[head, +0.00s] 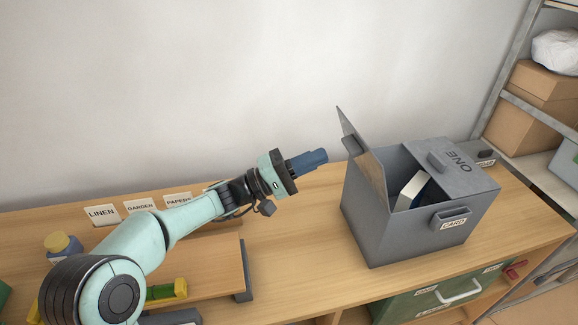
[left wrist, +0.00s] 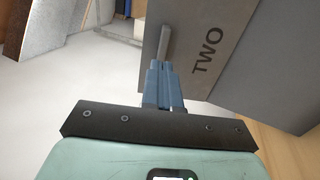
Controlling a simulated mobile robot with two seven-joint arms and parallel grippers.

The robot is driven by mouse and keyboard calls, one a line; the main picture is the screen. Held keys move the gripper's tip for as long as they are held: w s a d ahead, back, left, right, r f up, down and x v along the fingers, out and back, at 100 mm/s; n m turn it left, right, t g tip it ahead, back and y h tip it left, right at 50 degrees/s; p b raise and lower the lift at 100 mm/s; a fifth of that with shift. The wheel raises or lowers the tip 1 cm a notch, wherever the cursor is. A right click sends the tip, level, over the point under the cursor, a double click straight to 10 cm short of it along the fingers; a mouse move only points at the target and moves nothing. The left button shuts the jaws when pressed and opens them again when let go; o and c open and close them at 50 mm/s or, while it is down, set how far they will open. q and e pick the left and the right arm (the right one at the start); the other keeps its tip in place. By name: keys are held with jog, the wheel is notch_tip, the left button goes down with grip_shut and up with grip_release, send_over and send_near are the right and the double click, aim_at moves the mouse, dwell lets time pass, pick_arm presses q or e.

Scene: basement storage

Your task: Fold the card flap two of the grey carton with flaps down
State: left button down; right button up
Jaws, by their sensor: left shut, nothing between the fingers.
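The grey carton (head: 375,225) stands on the wooden bench at the right, its CARD label facing front. Flap one (head: 465,178), marked ONE, lies folded down over the right part of the top. Flap two (head: 368,167) stands raised and tilted outward at the left side. It fills the upper right of the left wrist view (left wrist: 235,45), with TWO and a grey grip bar on it. My left gripper (head: 322,156) is shut and empty just left of flap two. Its blue fingertips (left wrist: 162,68) point at the grip bar; contact cannot be told. My right gripper is not shown.
A white item (head: 412,188) shows inside the carton. LINEN (head: 102,213), GARDEN and PAPERS labels stand at the back left. A green drawer (head: 440,295) is below. Shelving with boxes (head: 530,110) is at the right.

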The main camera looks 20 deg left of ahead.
aim_at(345, 146)
pick_arm(q)
jog(key=shift+p+x, duration=0.3)
jog(key=shift+x, duration=1.65)
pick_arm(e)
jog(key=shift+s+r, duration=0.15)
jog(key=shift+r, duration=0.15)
pick_arm(q)
jog(key=shift+r, duration=0.1)
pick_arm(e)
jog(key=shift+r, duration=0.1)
